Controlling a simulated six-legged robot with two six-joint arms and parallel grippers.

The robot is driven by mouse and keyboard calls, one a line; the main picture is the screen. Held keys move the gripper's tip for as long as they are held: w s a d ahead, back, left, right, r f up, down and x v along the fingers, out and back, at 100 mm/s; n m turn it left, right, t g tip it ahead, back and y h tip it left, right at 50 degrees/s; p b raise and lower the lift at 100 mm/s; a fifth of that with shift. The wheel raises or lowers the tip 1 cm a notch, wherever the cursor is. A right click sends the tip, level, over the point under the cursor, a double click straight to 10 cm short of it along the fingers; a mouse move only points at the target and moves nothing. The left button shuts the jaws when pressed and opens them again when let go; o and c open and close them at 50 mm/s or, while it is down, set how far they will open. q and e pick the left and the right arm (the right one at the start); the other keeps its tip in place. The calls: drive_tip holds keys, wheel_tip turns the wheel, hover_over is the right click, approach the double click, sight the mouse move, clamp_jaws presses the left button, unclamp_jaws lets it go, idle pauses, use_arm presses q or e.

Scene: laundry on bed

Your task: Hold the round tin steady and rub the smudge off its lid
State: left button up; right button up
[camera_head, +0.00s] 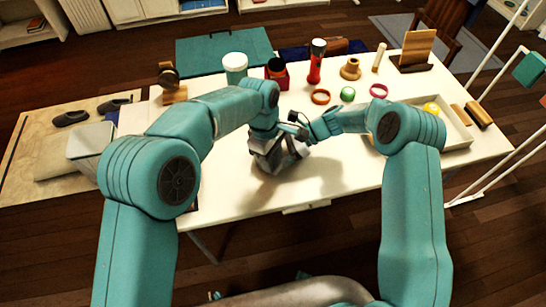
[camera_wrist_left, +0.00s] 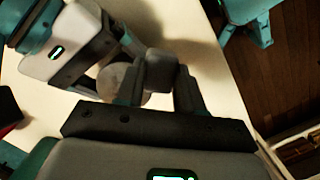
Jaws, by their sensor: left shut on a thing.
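In the head view my left gripper (camera_head: 280,156) is low over the front middle of the table. In the left wrist view its fingers (camera_wrist_left: 161,72) close on a small dark grey block, perhaps a pad (camera_wrist_left: 162,62). A round pale grey shape, which looks like the tin (camera_wrist_left: 117,80), lies just left of these fingers, partly covered. I cannot tell whether the block touches it. My right gripper (camera_head: 304,127) is close beside the left one. It also shows in the left wrist view, next to the tin; its grip is hidden. I cannot make out the smudge.
Behind the grippers stand a white-lidded jar (camera_head: 235,68), a red box (camera_head: 277,74) and a red flashlight (camera_head: 316,62). A brown ring (camera_head: 320,97), a green round thing (camera_head: 348,94) and a pink ring (camera_head: 379,91) lie right of them. A tray (camera_head: 459,133) is at the right; the front right tabletop is clear.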

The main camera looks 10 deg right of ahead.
use_arm(q)
drive_tip(key=shift+w+r, duration=0.1)
drive_tip(key=shift+w, duration=1.4)
drive_tip(key=shift+w, duration=1.5)
drive_tip(key=shift+s, duration=1.3)
drive_tip(key=shift+s+f, duration=0.2)
drive_tip(key=shift+s, duration=0.85)
drive_tip(key=shift+s+f, duration=0.15)
drive_tip(key=shift+s, duration=0.85)
drive_tip(key=shift+r, duration=3.1)
drive_tip(key=shift+w, duration=0.1)
